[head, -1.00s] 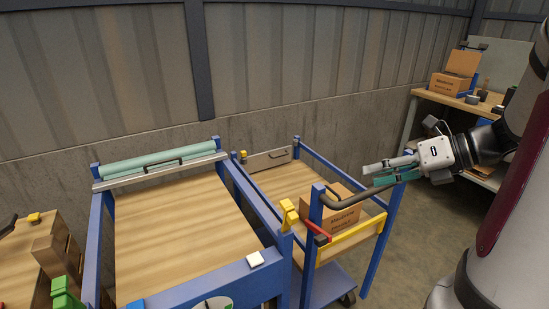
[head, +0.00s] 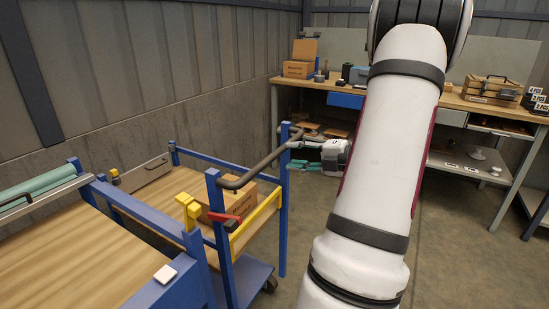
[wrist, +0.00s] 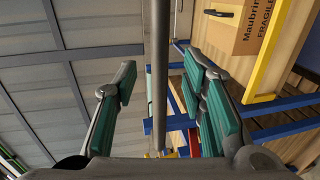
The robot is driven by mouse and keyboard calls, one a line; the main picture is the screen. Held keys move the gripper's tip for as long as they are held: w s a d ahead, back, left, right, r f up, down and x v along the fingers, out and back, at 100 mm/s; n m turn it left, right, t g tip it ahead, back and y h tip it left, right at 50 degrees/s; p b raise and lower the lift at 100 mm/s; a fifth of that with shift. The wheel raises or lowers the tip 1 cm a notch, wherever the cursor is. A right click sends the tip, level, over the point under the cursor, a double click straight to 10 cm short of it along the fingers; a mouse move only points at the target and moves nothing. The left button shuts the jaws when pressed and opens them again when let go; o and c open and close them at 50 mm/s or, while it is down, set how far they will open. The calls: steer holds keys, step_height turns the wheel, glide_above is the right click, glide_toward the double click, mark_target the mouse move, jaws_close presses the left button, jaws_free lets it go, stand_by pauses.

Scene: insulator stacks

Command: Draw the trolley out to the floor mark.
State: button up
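The trolley (head: 211,249) is a blue-framed cart with a wooden deck, a yellow front rail and a dark bar handle (head: 238,183). It stands beside a larger blue table frame near the wall. A cardboard box (head: 232,202) sits on its deck. My gripper (head: 301,156) is at the far right end of the handle. In the wrist view my gripper (wrist: 165,105) is open, its teal-padded fingers on either side of the grey handle bar (wrist: 159,75), with gaps visible. I see no floor mark.
The wood-topped blue table (head: 70,255) is close on the trolley's left. A red lever (head: 225,222) and yellow block (head: 188,210) sit at the trolley's near corner. A workbench (head: 455,100) with boxes stands behind. Bare floor (head: 455,255) lies to the right.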

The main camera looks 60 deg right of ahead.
mark_target(280, 154)
steer(key=b+x, duration=0.1)
steer(key=x, duration=0.5)
steer(key=shift+w+f, duration=0.15)
steer(key=shift+w, duration=0.15)
jaws_close()
